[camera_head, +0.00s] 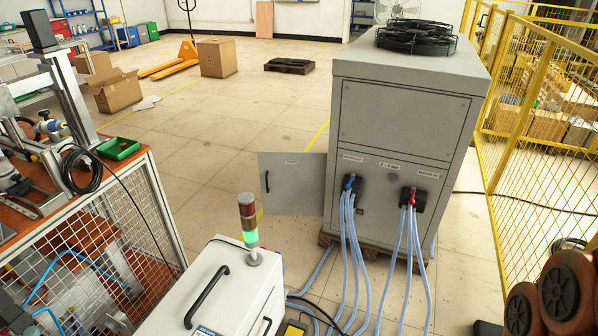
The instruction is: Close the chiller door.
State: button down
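The chiller (405,115) is a tall grey cabinet right of centre, with a black fan on its top. Its door (292,184) is a flat light-grey panel with a small dark handle (267,181) near its left edge. The door stands open, swung out to the left of the cabinet's front. The opening behind it is not visible from here. My gripper is not in view.
Blue hoses (350,235) run from the chiller's front to the floor. A white machine (215,295) with a signal lamp (248,225) stands in front of the door. A workbench (150,200) is left, a yellow fence (540,90) right. Floor left of the door is clear.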

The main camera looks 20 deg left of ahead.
aim_at(293, 183)
jog(key=i, duration=1.8)
jog(key=u, duration=1.3)
jog(key=k, duration=0.65)
jog(key=z, duration=0.15)
jog(key=i, duration=1.2)
jog(key=u, duration=0.55)
